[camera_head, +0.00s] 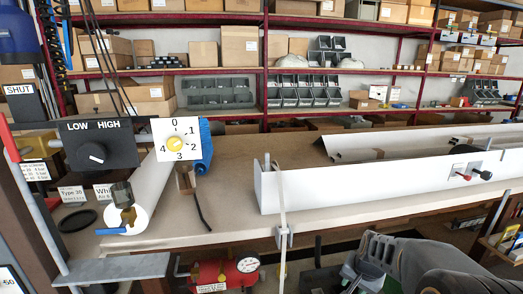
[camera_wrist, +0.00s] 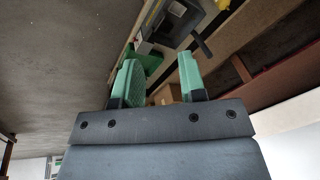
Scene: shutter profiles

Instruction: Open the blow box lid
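My gripper (camera_wrist: 160,76) has two green fingers, which stand apart with nothing between them in the wrist view. In the head view my grey arm reaches in at the bottom right, below the bench's front edge, and the fingers are hard to make out there. No part is plainly marked as the blow box or its lid, so I cannot tell which it is. A long white box-like profile (camera_head: 370,188) lies on the bench at the right, with a small black and red fitting (camera_head: 468,176) on its front. My gripper touches neither.
The brown workbench (camera_head: 240,190) carries a white tube (camera_head: 150,188) with a brass valve (camera_head: 123,203) at left. A LOW/HIGH knob panel (camera_head: 97,146) and a numbered dial (camera_head: 178,139) stand behind it. A red tank (camera_head: 226,272) sits under the bench. Stocked shelves line the back.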

